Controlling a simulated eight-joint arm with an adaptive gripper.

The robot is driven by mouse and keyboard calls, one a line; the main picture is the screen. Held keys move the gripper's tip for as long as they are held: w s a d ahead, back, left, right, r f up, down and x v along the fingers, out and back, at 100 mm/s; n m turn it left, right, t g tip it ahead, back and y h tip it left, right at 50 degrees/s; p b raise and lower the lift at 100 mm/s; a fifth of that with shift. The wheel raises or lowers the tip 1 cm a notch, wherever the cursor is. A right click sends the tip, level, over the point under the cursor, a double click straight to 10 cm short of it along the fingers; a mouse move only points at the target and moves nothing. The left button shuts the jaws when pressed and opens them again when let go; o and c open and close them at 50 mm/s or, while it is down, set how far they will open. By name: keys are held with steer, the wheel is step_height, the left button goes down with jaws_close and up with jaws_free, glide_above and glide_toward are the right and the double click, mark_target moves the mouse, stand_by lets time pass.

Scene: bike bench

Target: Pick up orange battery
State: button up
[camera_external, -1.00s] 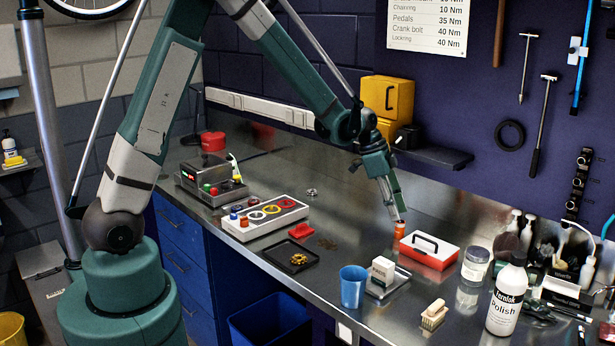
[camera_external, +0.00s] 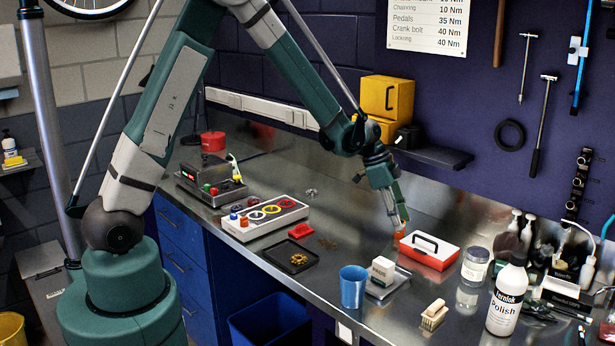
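The orange battery (camera_external: 402,213) is a small upright cylinder on the bench, just left of the red and white toolbox. My gripper (camera_external: 397,224) points down at the battery, with its fingers at the battery's sides. The fingers hide part of the battery. The view is too small to tell whether the fingers press on it, or whether its base touches the bench.
The red and white toolbox (camera_external: 429,250) stands close to the right of my gripper. A white box on a small tray (camera_external: 402,277) and a blue cup (camera_external: 353,287) stand in front. The bench to the left of my gripper is mostly clear.

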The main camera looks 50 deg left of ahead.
steer(key=shift+x, duration=1.4)
steer(key=c, duration=0.7)
